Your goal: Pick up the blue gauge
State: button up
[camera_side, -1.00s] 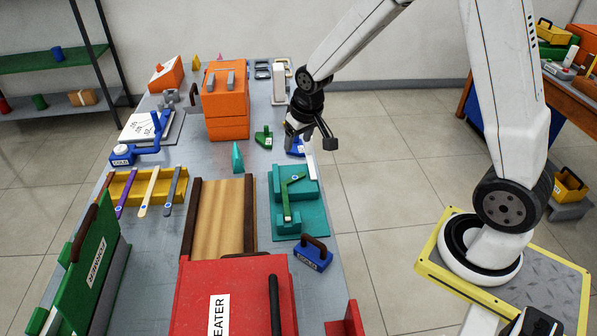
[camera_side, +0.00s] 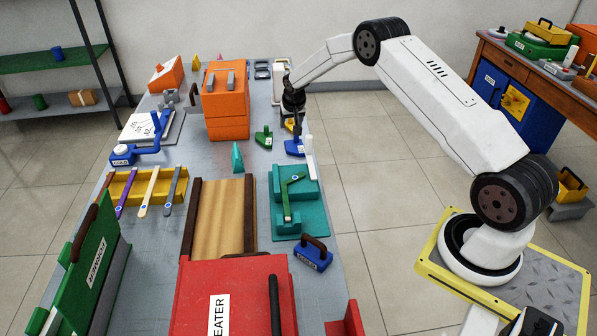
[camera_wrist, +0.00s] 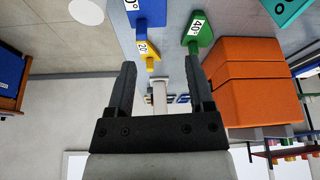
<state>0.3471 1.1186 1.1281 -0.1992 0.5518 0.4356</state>
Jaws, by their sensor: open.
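The blue gauge (camera_side: 295,147) lies near the right edge of the table in the side view. In the wrist view the blue gauge (camera_wrist: 151,12) is at the top edge, partly cut off, beyond my fingertips. My gripper (camera_side: 298,124) is over the far right part of the table, just behind the blue gauge. In the wrist view my gripper (camera_wrist: 160,66) has its two fingers wide apart with nothing held between them.
A yellow gauge (camera_wrist: 147,50) lies close to the blue one, and a green gauge (camera_wrist: 198,32) sits to its right. Orange boxes (camera_side: 226,100) stand left of my gripper. A white stand (camera_side: 280,85) is behind. A teal block (camera_side: 311,215) stands nearer the camera.

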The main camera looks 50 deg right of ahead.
jog(key=m, duration=0.1)
send_near(297, 137)
jog(key=f, duration=0.2)
jog(key=shift+w+r, duration=0.15)
jog(key=shift+w, duration=0.2)
jog(key=shift+x, duration=1.25)
jog(key=shift+d, duration=0.15)
jog(key=shift+x, duration=2.35)
jog(key=shift+f, duration=0.2)
grip_shut()
